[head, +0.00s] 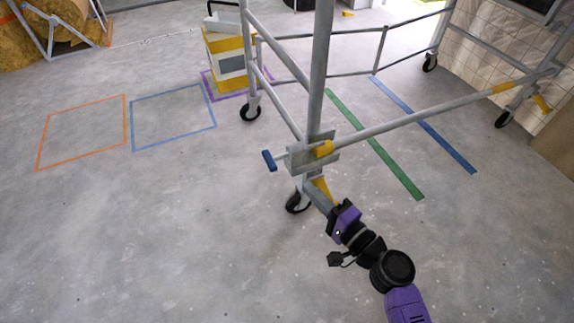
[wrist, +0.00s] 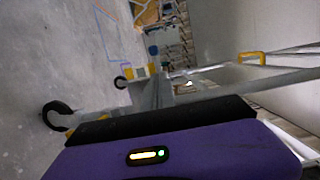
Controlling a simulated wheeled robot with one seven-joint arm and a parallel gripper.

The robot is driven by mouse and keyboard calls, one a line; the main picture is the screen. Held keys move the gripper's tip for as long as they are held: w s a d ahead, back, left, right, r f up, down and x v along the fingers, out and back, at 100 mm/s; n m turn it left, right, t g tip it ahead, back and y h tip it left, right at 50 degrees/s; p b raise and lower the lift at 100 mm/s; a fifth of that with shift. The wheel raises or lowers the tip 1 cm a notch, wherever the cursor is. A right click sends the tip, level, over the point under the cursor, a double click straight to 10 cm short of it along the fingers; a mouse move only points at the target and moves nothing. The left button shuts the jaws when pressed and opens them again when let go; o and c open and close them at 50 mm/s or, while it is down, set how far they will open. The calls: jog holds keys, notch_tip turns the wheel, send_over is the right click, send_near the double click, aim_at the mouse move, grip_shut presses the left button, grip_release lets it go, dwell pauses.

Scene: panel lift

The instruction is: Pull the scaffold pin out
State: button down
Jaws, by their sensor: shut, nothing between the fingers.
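The scaffold pin has a blue handle (head: 269,160) that sticks out to the left of a grey bracket plate (head: 300,160) on the scaffold's near upright. A thin grey shank runs from the handle into the bracket, so the pin sits in it. A small blue shape, probably the handle (wrist: 153,50), shows in the wrist view. My gripper (head: 309,187) is shut and empty, just below the bracket and lower right of the handle, apart from the handle. Whether it touches the scaffold cannot be told. The wrist view shows its purple housing; the fingertips are not clear there.
The scaffold's near caster (head: 297,203) is just left of my gripper. A rail (head: 430,113) runs right from the bracket, and a brace (head: 280,105) rises left. A yellow-and-white container (head: 228,62) stands behind. The floor left of the pin is free, with painted outlines (head: 172,117).

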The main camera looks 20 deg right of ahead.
jog(key=x, duration=1)
jog(key=shift+b, duration=0.35)
jog(key=a, duration=0.6)
jog(key=shift+a, duration=0.15)
